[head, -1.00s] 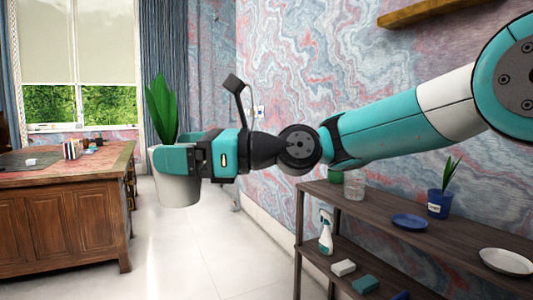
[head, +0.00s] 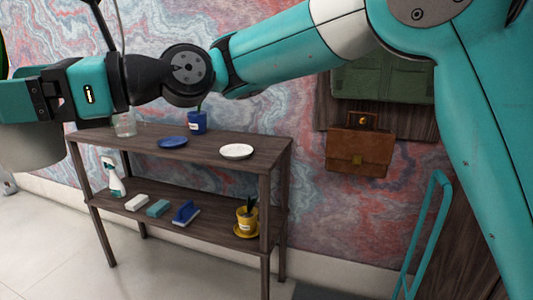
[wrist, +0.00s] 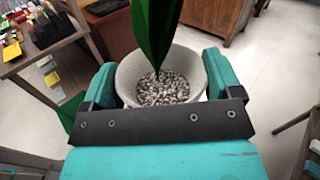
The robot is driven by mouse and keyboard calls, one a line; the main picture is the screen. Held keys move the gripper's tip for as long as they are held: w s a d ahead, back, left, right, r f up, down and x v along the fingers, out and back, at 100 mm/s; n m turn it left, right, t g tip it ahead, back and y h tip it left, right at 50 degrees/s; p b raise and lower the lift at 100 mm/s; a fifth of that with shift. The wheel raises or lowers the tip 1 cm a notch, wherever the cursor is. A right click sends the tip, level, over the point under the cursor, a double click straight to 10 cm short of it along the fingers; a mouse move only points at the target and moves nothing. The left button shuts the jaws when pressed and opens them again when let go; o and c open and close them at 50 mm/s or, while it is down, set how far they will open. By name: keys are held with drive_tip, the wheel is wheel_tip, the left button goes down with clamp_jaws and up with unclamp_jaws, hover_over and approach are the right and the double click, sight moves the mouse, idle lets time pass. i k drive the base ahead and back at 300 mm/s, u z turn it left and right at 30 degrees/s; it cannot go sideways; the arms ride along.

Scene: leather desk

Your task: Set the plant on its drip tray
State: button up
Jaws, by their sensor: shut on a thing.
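My gripper (wrist: 162,84) is shut on the white plant pot, one finger on each side of it. In the wrist view the pot (wrist: 128,76) holds grey gravel and a tall green leaf (wrist: 156,28). In the head view the pot (head: 30,148) is at the left edge, held in the air, its leaves mostly out of frame. A white saucer (head: 236,151) lies empty on the right of the shelf's top board. A blue saucer (head: 172,142) lies empty to its left. A blue pot (head: 197,122) stands behind the blue saucer.
The dark wooden shelf (head: 135,140) stands against the marbled wall. A glass jar (head: 124,122) is at its top left. The lower board holds a spray bottle (head: 113,180), sponges, a blue brush (head: 186,212) and a yellow pot (head: 247,220) on a yellow saucer. A brown bag (head: 360,150) hangs right.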

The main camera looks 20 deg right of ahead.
sight(235, 152)
drive_tip(key=z, duration=0.5)
drive_tip(key=k, duration=0.7)
drive_tip(key=u, duration=0.45)
drive_tip(key=i, duration=1.8)
drive_tip(key=z, duration=1.05)
